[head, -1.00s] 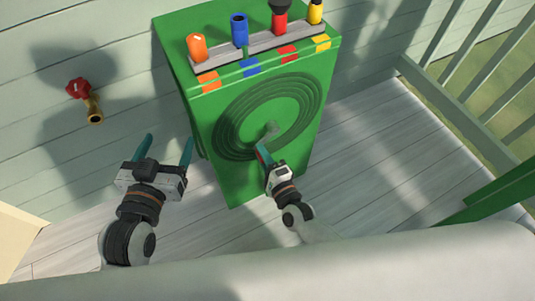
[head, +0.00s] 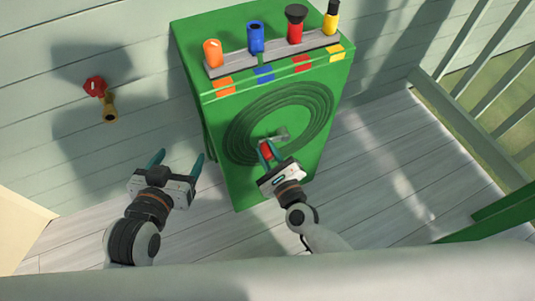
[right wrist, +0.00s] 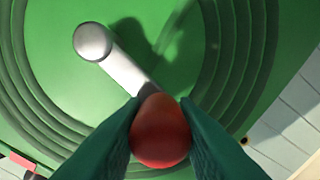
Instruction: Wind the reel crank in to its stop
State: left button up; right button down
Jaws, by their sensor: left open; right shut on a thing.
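The hose reel (head: 310,98) is a dark green coil on the front of a green cabinet (head: 235,185). Its grey crank arm (head: 278,135) runs from a round hub (right wrist: 92,41) down to a red knob (head: 265,151). My right gripper (head: 268,154) is shut on the red knob. In the right wrist view the knob (right wrist: 160,132) sits between both teal fingers, with the crank arm slanting up and left from it. My left gripper (head: 177,163) is open and empty, left of the cabinet and apart from it.
On the cabinet top a grey rack holds orange (head: 213,53), blue (head: 255,37), red (head: 295,24) and yellow (head: 331,16) nozzles, with matching colour patches below. A brass tap with a red handle (head: 95,86) is on the left wall. A railing (head: 470,130) stands at right.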

jog(key=shift+d+r+m, duration=0.1)
jog(key=shift+r+m, duration=0.3)
jog(key=shift+m, duration=0.3)
jog(key=c, duration=1.1)
grip_release()
jog(key=shift+c, duration=0.2)
jog(key=v, duration=1.2)
